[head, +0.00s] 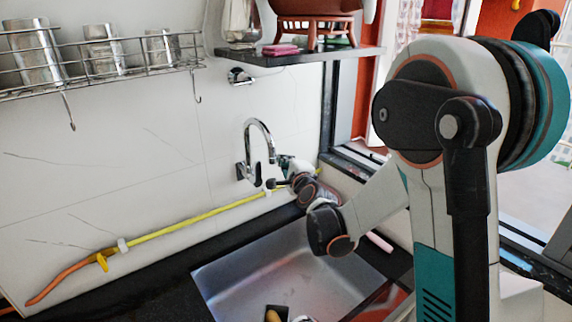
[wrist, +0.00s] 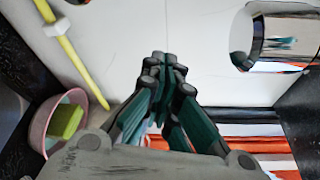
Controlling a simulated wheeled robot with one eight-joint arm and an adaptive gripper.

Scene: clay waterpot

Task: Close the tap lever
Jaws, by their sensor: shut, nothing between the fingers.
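The chrome gooseneck tap (head: 262,128) is fixed to the white tiled wall above the sink (head: 283,272) in the head view. Its base (head: 249,173) is at the wall; the lever is too small to make out. My gripper (head: 270,184) is just right of the tap base, below the spout; I cannot tell whether it touches. In the wrist view my gripper (wrist: 164,58) is shut and empty, facing the white wall. A shiny chrome part (wrist: 283,38) shows at upper right there, apart from the fingers; I cannot tell which part of the tap it is.
A yellow pipe (head: 200,216) runs along the wall below the tap. A dark shelf (head: 300,57) and a wire rack (head: 110,68) hang above. A pink bowl (wrist: 52,112) with a green sponge (wrist: 67,121) shows in the wrist view.

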